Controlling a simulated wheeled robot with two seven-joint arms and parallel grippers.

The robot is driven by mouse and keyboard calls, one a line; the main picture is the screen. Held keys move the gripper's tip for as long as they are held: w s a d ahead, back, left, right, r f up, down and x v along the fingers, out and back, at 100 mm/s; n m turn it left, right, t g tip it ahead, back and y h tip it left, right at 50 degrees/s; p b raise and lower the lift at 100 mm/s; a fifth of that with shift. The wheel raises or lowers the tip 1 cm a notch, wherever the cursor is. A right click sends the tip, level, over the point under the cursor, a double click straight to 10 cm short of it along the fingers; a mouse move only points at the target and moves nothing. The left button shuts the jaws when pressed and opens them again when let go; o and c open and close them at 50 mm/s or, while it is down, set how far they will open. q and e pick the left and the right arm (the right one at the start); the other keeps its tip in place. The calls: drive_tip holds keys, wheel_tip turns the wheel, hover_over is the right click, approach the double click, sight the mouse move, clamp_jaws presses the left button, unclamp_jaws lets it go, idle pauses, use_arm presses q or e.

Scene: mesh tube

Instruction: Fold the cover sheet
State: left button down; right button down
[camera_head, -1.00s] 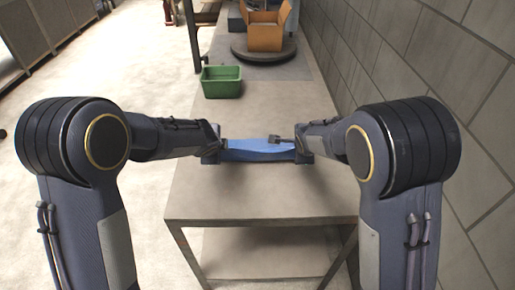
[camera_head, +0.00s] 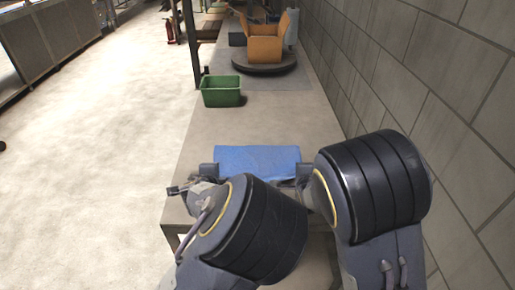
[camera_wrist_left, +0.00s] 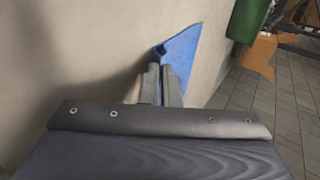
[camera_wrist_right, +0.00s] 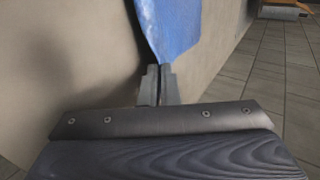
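The blue cover sheet (camera_head: 258,158) is on the near part of the grey table, between my two grippers. My left gripper (camera_head: 208,172) is at its left near side and my right gripper (camera_head: 304,172) at its right near side. In the right wrist view the sheet (camera_wrist_right: 168,28) narrows down to the fingertips (camera_wrist_right: 161,70), which are shut on it. In the left wrist view the sheet (camera_wrist_left: 182,55) rises from behind the closed fingertips (camera_wrist_left: 161,72), which look shut on its edge. My forearms hide the table's near edge and part of the sheet's near side.
A green bin (camera_head: 221,91) stands on the table (camera_head: 255,122) beyond the sheet. Further back an orange box (camera_head: 268,47) sits on a dark round stand. A block wall (camera_head: 390,75) runs along the right side. The table between sheet and bin is clear.

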use_arm(q)
drive_tip(key=shift+s, duration=0.1)
use_arm(e)
drive_tip(key=shift+s+f, duration=0.1)
use_arm(q)
drive_tip(key=c, duration=2.1)
unclamp_jaws()
use_arm(e)
drive_tip(key=c, duration=2.1)
unclamp_jaws()
drive_tip(key=shift+c, duration=0.2)
use_arm(q)
drive_tip(key=o, duration=0.8)
drive_tip(key=shift+f, duration=0.1)
use_arm(e)
drive_tip(key=o, duration=0.8)
